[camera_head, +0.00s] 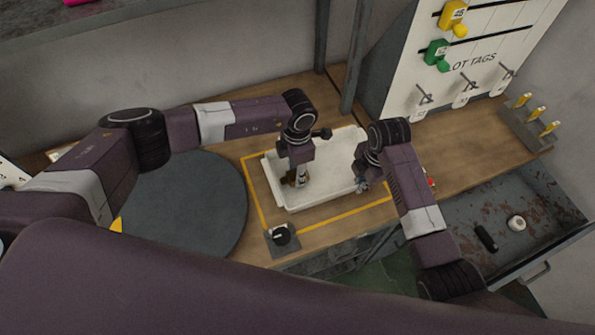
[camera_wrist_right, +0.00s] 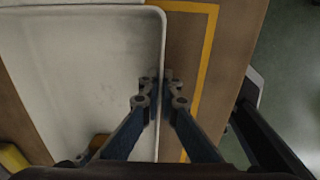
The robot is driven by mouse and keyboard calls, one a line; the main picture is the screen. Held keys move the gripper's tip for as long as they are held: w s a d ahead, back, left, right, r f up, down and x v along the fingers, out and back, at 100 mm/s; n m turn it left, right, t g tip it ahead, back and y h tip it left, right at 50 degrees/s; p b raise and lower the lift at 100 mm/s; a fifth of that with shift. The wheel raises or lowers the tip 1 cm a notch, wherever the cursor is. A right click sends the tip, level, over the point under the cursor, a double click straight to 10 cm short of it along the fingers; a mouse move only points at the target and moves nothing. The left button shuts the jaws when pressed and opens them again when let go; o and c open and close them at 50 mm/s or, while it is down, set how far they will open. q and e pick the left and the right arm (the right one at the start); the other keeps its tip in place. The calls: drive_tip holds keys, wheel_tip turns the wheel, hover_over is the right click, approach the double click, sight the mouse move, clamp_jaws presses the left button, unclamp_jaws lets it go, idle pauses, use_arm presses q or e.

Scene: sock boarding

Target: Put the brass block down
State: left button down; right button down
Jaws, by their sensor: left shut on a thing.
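The brass block (camera_head: 289,179) is a small brownish piece, mostly hidden at the fingertips of my left gripper (camera_head: 297,179). That gripper points down, shut on the block, over the left part of the white tray (camera_head: 328,186). I cannot tell whether the block touches the tray floor. My right gripper (camera_head: 362,185) is at the tray's right side. In the right wrist view its fingers (camera_wrist_right: 161,88) are close together on either side of the tray's rim (camera_wrist_right: 161,45), shut on it. A brownish piece shows there at the lower left, partly cut off.
Yellow tape (camera_head: 264,218) frames the tray on the wooden bench. A dark round disc (camera_head: 190,205) lies left, and a small black knob (camera_head: 281,236) sits in front. An open drawer (camera_head: 460,212) and a tag board (camera_head: 400,95) are at right. The bench right of the tray is mostly bare.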

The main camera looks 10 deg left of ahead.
use_arm(q)
drive_tip(key=shift+w, duration=0.1)
drive_tip(key=c, duration=1.5)
unclamp_jaws()
drive_tip(key=shift+f, duration=0.1)
wheel_tip(320, 180, up, 12)
use_arm(e)
drive_tip(key=c, duration=2.1)
unclamp_jaws()
